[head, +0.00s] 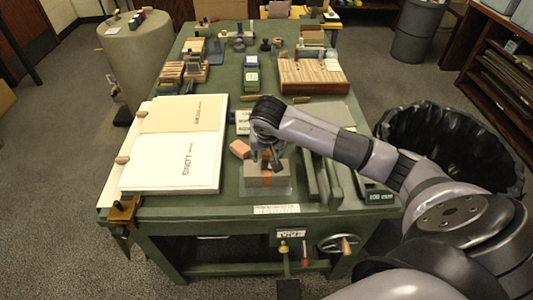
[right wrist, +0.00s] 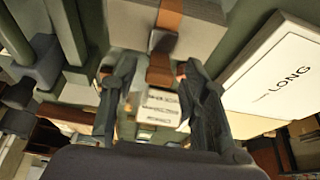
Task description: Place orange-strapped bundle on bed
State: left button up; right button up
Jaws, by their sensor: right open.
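I cannot tell whether this plate is the bed. My right gripper (head: 272,163) is right over the bundle, pointing down. In the right wrist view my right gripper (right wrist: 160,85) has its two dark fingers apart, with the strap (right wrist: 168,22) running between them. The bundle (right wrist: 120,22) fills the top of that view. Contact between fingers and bundle cannot be made out. My left gripper is not in view.
The green table (head: 240,204) carries white boards (head: 176,165) marked LONG at left and an orange-pink block (head: 239,149) beside the bundle. Dark bars (head: 310,179) lie close on the right. A wooden striped block (head: 313,75) and wood stacks stand further back.

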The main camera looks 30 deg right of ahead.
jog(key=b+v, duration=0.1)
jog(key=v, duration=0.9)
jog(key=shift+s+a+r, duration=0.15)
jog(key=shift+s+r, duration=0.05)
jog(key=shift+r, duration=0.1)
